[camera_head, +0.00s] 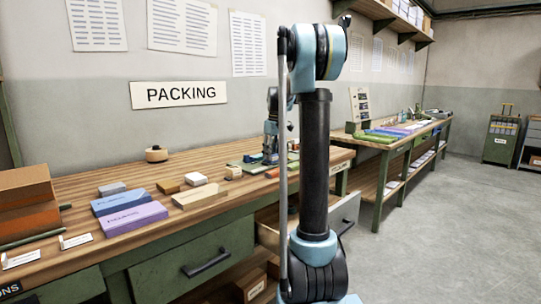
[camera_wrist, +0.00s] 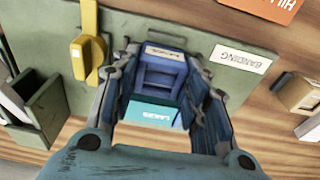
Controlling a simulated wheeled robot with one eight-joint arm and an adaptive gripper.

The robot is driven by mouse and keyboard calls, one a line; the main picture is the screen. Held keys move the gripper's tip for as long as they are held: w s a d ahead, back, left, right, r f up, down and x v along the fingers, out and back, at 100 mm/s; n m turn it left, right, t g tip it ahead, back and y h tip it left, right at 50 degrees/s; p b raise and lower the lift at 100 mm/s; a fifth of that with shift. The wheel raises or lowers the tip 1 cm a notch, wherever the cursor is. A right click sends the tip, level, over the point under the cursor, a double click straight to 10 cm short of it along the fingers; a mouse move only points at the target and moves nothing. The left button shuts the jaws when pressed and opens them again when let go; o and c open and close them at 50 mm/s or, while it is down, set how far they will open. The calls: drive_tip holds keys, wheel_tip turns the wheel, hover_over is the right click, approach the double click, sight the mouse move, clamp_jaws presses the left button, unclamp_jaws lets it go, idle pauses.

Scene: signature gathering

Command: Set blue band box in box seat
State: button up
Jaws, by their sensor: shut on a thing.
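My gripper (camera_wrist: 160,57) reaches down over a green board in the wrist view, its fingers shut on the blue band box (camera_wrist: 160,77). The box is dark blue. A teal lettered face (camera_wrist: 155,112) shows between the fingers nearer the wrist; I cannot tell if it is part of the box. No separate box seat can be made out, and the contact under the box is hidden. In the head view my gripper (camera_head: 262,158) is small and low over the workbench, partly behind my own arm.
The green board (camera_wrist: 235,80) carries a BANDING label and a yellow-handled piece (camera_wrist: 84,50). A green open holder (camera_wrist: 45,110) stands left of it. Tan boxes (camera_wrist: 300,92) lie right.

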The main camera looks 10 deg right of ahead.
sight(274, 155)
drive_tip(key=o, duration=1.1)
drive_tip(key=r, duration=0.8)
drive_tip(key=s+r, duration=0.1)
drive_tip(key=r, duration=0.3)
drive_tip(key=shift+d, duration=0.4)
drive_tip(key=shift+s, duration=0.1)
